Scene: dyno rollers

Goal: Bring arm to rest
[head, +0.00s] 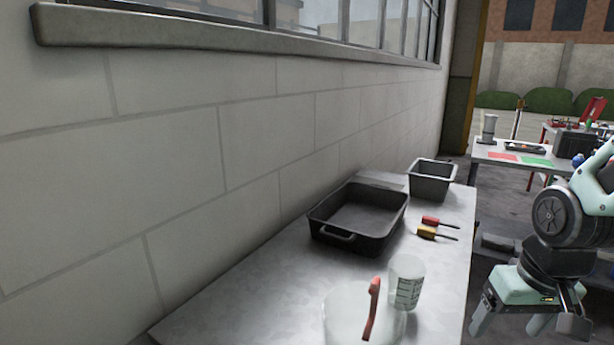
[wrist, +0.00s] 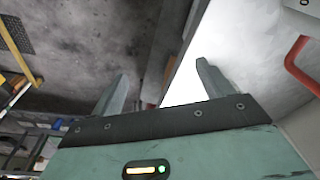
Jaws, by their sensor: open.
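My arm shows at the right edge of the head view, beside the workbench (head: 255,292) and over the floor. My gripper (head: 528,322) hangs there with its fingers pointing down. In the wrist view the two fingers of my gripper (wrist: 163,84) stand wide apart with nothing between them. Beyond the fingers are dark floor and a bright pale surface.
On the bench are a black tray (head: 323,228), a grey bin (head: 432,186), two screwdrivers (head: 436,222), a measuring cup (head: 407,288) and a clear container with a red handle (head: 372,310). A block wall (head: 170,160) runs along the left. Another table (head: 490,152) stands behind.

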